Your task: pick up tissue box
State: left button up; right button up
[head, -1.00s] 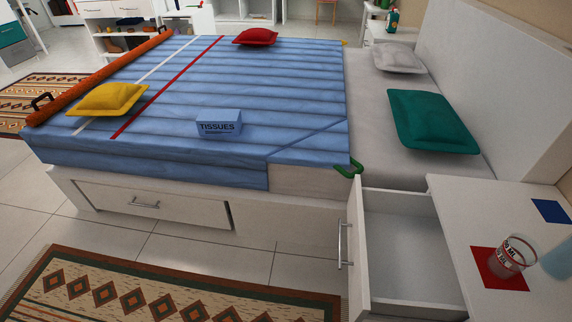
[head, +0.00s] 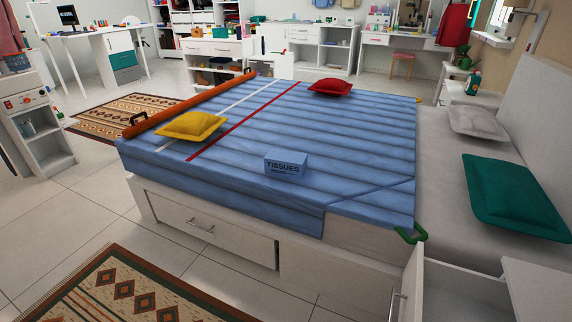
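The tissue box (head: 286,165) is a small blue box marked "TISSUES". It rests on the blue striped bed cover (head: 345,130), close to the bed's near edge, in the middle of the head view. Nothing touches it from above. Neither of my grippers shows in the head view.
A yellow cushion (head: 192,125), a red cushion (head: 330,87) and an orange roll (head: 190,104) lie on the bed. A green cushion (head: 513,195) is at the right. An open drawer (head: 455,292) juts out at the lower right. Tiled floor (head: 90,215) is free at the left.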

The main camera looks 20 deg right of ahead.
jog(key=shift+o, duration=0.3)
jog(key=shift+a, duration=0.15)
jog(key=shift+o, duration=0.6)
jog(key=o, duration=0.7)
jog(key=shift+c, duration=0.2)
